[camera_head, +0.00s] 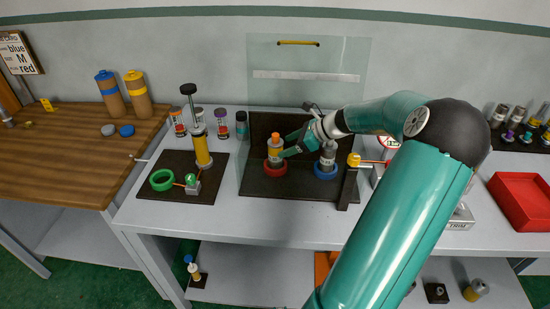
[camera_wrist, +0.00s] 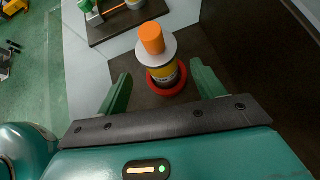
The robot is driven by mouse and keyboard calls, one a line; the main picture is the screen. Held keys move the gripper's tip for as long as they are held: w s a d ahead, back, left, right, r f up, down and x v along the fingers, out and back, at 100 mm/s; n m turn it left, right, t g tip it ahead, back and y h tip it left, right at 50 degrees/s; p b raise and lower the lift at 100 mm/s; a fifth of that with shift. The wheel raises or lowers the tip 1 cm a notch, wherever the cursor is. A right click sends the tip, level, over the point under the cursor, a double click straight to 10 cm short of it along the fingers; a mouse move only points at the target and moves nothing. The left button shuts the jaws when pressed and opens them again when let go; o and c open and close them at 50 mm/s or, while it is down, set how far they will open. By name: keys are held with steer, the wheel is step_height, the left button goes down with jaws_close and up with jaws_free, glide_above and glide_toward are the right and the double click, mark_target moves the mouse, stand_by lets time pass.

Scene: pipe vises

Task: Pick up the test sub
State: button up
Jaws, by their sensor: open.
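A short cylinder with an orange top, a grey collar and a yellow band (camera_head: 275,150) stands upright in a red ring (camera_head: 276,169) on a dark mat. I cannot read a label that marks it as the test sub. In the wrist view, the cylinder (camera_wrist: 164,72) stands ahead of my gripper, between the lines of its two green fingers, with the red ring (camera_wrist: 178,92) around its base. My gripper (camera_head: 284,144) is open and empty, reaching from the right just beside the cylinder. A grey cylinder (camera_head: 328,152) stands in a blue ring (camera_head: 325,172) to the right.
A clear panel (camera_head: 310,60) with a yellow handle stands behind the mat. Several small jars stand behind. A post with a yellow knob (camera_head: 353,160) is right; a red tray (camera_head: 522,200) is far right.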

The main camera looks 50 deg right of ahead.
mark_target(275, 151)
steer(key=x, duration=0.6)
steer(key=shift+d, duration=0.1)
jaws_close()
